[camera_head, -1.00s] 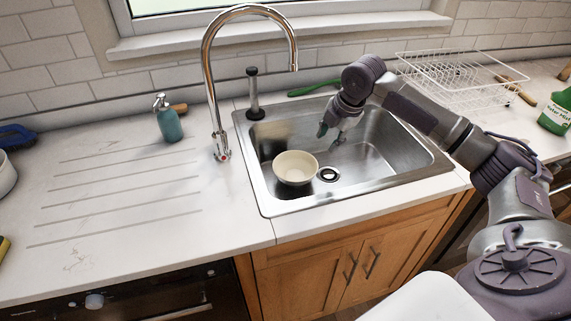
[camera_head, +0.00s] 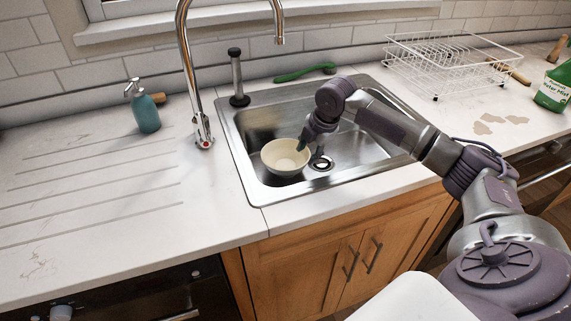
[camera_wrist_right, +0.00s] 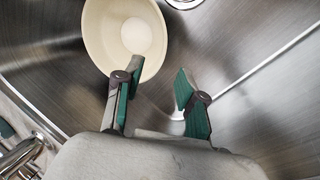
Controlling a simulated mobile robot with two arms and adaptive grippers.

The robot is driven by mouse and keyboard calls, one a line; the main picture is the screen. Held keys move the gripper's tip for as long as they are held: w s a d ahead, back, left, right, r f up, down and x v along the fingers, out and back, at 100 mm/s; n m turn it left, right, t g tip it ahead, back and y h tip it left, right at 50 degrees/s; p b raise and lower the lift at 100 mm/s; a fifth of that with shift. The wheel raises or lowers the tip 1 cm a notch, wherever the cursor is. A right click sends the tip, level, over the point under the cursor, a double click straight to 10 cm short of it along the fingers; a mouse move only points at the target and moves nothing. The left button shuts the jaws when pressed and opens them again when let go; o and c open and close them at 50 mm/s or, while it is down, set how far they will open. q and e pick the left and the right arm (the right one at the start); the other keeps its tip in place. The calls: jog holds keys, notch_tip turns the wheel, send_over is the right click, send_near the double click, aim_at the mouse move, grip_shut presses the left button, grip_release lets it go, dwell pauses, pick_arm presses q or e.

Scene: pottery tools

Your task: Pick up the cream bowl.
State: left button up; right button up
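The cream bowl (camera_head: 284,158) stands upright and empty in the steel sink (camera_head: 243,128), left of the drain. In the right wrist view the bowl (camera_wrist_right: 118,30) is at the top, left of centre. My right gripper (camera_head: 305,143) is at the bowl's right rim in the head view. In the right wrist view my right gripper (camera_wrist_right: 155,88) has its fingers apart. The left finger overlaps the bowl's rim, and the right finger is outside the bowl. Whether either finger touches it, I cannot tell. My left gripper is not in view.
A tall chrome faucet (camera_head: 188,75) rises left of the sink, with a black-topped plunger-like tool (camera_head: 237,80) behind. A teal soap bottle (camera_head: 145,110) stands on the left counter. A white dish rack (camera_head: 450,68) and green bottle (camera_head: 553,90) are at right. The left counter is mostly clear.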

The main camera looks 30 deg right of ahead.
aim_at(300, 168)
jog(key=x, duration=0.9)
jog(key=shift+f, duration=0.15)
jog(key=shift+c, duration=0.3)
grip_shut()
